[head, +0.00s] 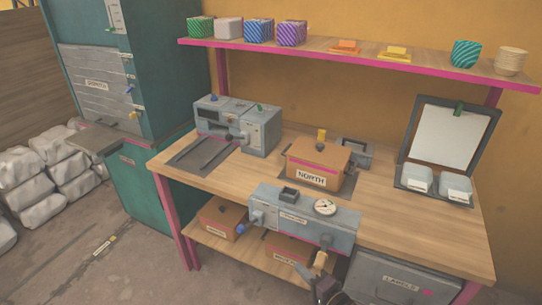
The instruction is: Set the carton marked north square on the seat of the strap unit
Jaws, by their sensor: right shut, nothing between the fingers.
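A dark knob and a yellow tab show at the carton's top. My right gripper (318,274) is at the bottom, shut and empty, close to a tan handle (321,259) below the front grey machine; I cannot tell if they touch. My left gripper is out of view.
The front grey machine (283,216) with a gauge stands at the bench's front edge. Another grey machine (258,130) is at left, a clipboard-like panel (452,134) at right. Two more cartons (223,219) lie on the lower shelf. Bare bench (405,225) lies right of centre.

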